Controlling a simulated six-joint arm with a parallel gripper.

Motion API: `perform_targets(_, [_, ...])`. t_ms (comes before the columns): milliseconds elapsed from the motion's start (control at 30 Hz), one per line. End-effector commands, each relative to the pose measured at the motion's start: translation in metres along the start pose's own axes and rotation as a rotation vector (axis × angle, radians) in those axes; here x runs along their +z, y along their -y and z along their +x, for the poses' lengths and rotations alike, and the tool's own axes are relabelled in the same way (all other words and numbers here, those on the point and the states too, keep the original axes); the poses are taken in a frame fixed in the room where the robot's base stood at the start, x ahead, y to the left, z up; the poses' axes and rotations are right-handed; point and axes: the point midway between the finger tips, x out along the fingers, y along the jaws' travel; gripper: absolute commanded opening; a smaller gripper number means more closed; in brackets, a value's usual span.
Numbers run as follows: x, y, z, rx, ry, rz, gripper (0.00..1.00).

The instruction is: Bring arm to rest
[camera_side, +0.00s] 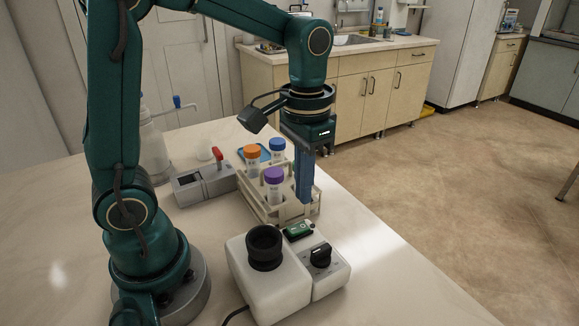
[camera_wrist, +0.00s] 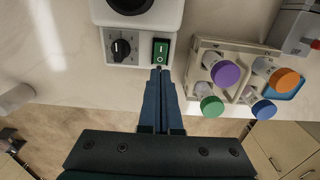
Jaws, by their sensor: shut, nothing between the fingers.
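My gripper (camera_side: 306,200) points straight down, shut and empty, beside the right end of the tube rack in the side view. In the wrist view its closed fingers (camera_wrist: 160,74) end just below the green rocker switch (camera_wrist: 161,50) of the white vortex device. In the side view the fingertips are above and behind that switch (camera_side: 298,231), apart from it as far as I can see. The arm is bent over the bench.
The rack (camera_side: 262,211) holds tubes with purple (camera_side: 273,175), orange (camera_side: 253,151) and blue (camera_side: 277,144) caps. A green-capped tube (camera_wrist: 212,106) shows in the wrist view. The white device (camera_side: 268,281) has a black cup and knob (camera_side: 320,255). A grey instrument (camera_side: 203,185) and bottle (camera_side: 153,150) stand left.

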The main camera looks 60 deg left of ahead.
Motion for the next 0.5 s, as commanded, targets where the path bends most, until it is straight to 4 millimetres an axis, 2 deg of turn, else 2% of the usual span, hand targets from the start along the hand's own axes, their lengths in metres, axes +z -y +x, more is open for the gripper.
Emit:
perform_targets(200, [-0.0001,0.0,-0.0113,0.0,-0.002,0.0,0.0])
perform_targets(500, [0.0002,-0.0001,-0.0124,0.0,-0.002,0.0,0.0])
